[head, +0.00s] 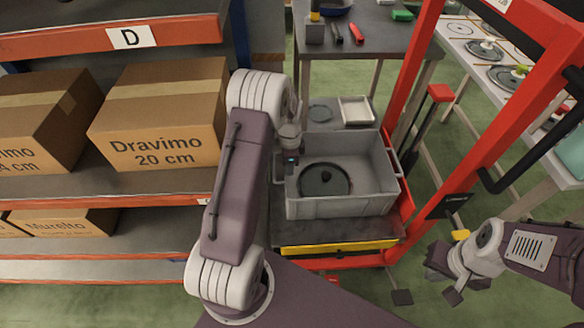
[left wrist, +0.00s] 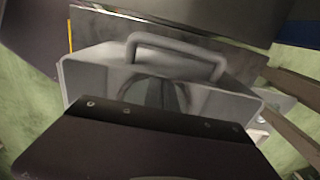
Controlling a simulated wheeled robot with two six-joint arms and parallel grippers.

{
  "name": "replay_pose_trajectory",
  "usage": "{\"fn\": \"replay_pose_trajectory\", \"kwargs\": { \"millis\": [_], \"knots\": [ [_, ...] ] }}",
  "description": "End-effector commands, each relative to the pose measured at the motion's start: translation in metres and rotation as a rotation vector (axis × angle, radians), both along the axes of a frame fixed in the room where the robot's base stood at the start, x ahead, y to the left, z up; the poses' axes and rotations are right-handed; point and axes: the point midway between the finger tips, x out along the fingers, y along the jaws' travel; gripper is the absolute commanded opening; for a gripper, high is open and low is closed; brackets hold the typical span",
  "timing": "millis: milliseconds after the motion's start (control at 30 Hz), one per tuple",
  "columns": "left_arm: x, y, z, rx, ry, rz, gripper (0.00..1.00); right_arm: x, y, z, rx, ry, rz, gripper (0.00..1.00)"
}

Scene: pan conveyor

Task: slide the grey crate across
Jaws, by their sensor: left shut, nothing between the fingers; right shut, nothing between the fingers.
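The grey crate (head: 335,207) stands on the dark platform (head: 318,229) of a red lifter. A round dark lid with a knob (head: 325,179) lies inside the crate. My left gripper (head: 279,172) is shut and empty at the crate's left end wall, pointing down; whether it touches the wall I cannot tell. In the left wrist view the crate (left wrist: 88,75) fills the middle, with a bar handle (left wrist: 178,48) across its end. My right gripper (head: 445,273) is shut and empty, well right of the platform and apart from the crate.
Shelving with cartons (head: 160,118) stands close on the left. Red lifter posts (head: 410,70) rise to the right of the crate. Behind the crate are a low surface with a pale tray (head: 357,110) and a grey table (head: 378,30). A pan conveyor (head: 490,50) runs at the right.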

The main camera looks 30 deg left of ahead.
Motion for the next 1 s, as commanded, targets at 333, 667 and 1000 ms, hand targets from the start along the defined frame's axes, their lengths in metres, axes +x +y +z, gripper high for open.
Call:
{"fn": "replay_pose_trajectory", "kwargs": {
  "millis": [333,667,1000],
  "knots": [
    [-0.018,0.03,0.003,0.0,0.002,0.005,0.0,0.0,0.0,0.015,0.0,0.0,0.0,0.0],
    [-0.02,0.033,0.0,-0.001,0.001,0.0,0.0,0.0,0.0,0.014,0.0,0.0,0.0,0.0],
    [0.007,-0.011,0.002,0.001,-0.001,-0.005,0.0,0.0,0.0,0.005,0.0,0.001,0.0,0.0]
  ]
}}
